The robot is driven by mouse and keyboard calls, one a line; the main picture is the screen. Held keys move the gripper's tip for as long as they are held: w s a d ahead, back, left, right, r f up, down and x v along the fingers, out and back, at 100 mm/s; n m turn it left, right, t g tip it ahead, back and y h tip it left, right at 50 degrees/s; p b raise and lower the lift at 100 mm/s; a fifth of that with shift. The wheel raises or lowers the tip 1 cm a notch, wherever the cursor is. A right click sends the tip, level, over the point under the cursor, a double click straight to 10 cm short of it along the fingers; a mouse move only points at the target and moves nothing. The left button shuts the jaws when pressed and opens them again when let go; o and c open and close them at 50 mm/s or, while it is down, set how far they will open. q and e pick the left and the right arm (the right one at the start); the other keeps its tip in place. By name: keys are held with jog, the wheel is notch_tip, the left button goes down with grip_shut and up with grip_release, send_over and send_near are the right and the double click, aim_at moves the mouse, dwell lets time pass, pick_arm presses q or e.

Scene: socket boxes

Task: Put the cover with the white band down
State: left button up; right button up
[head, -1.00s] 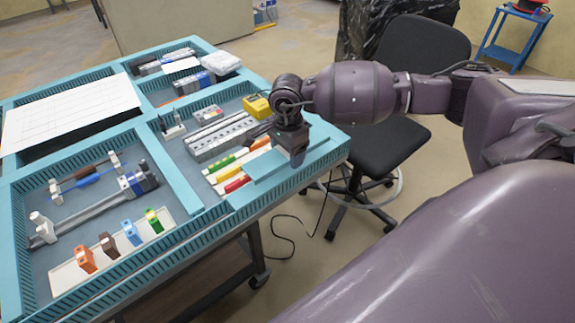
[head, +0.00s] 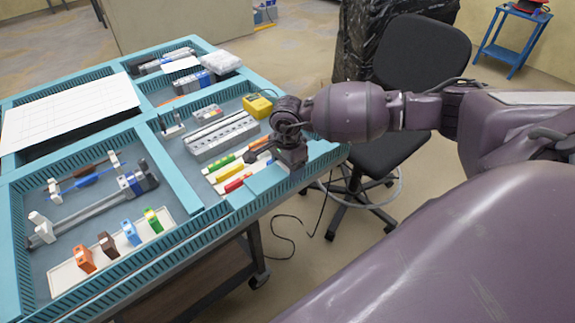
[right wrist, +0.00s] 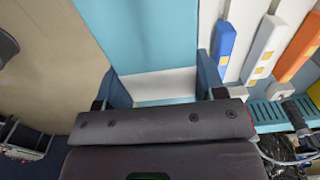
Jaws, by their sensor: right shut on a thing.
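The cover (head: 267,184) is a flat teal plate at the front right corner of the teal tray table. It lies level, at about the height of the tray rim; I cannot tell whether it touches all along. In the right wrist view the cover (right wrist: 148,35) shows its white band (right wrist: 158,84) crossing between my fingers. My right gripper (head: 293,165) is over the middle of the cover and shut on it, pointing down. In the head view the gripper hides the band. My left gripper is not in view.
Coloured bars (head: 231,171) lie in the compartment beside the cover. Behind them are a grey slotted block (head: 221,137) and a yellow meter (head: 258,106). A black chair (head: 420,60) stands close to the table's right side. A white gridded sheet (head: 70,112) covers the far left compartment.

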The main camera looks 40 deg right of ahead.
jog(key=shift+f, duration=0.45)
jog(key=o, duration=1.3)
jog(key=shift+o, duration=0.2)
jog(key=shift+r, duration=0.15)
